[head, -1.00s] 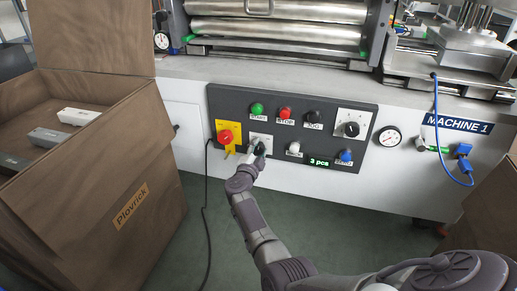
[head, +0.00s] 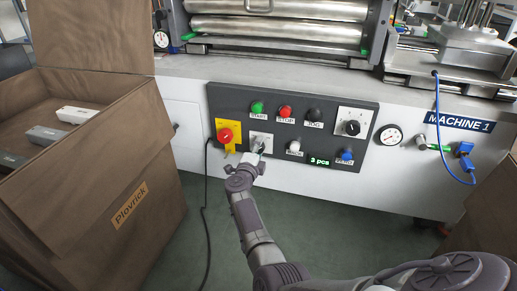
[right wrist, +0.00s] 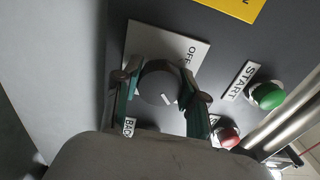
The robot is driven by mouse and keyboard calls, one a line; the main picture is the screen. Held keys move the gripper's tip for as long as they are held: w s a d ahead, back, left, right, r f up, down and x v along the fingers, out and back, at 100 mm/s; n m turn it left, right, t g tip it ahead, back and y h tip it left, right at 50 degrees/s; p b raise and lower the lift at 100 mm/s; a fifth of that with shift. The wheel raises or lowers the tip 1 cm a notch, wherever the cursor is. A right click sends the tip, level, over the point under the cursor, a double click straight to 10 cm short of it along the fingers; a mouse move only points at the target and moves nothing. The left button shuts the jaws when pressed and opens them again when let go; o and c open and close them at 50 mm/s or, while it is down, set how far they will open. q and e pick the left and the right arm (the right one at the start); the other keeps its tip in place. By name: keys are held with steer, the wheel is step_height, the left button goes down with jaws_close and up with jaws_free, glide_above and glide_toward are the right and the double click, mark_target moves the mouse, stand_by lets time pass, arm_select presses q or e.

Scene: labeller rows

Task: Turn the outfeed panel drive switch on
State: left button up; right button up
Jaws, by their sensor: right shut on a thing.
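The drive switch is a dark round knob (right wrist: 153,80) with a white pointer mark, on a white plate (right wrist: 145,40) marked OFF. The pointer mark faces away from the OFF lettering in the right wrist view. In the head view the plate (head: 268,137) sits on the dark control panel below START, and the knob is mostly hidden by my gripper. My right gripper (head: 258,147) is at the plate. In the right wrist view its green-padded fingers (right wrist: 161,90) are shut on the knob, one on each side. My left gripper is not in view.
A yellow plate with a red knob (head: 225,135) is close left of the switch. Green START (head: 257,107), red STOP (head: 285,111) and black JOG (head: 314,115) buttons are above. A brown crate (head: 140,215) stands left. A black cable (head: 205,210) hangs between.

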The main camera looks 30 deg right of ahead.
steer(key=shift+f, duration=0.15)
steer(key=o, duration=1.1)
steer(key=shift+o, duration=0.2)
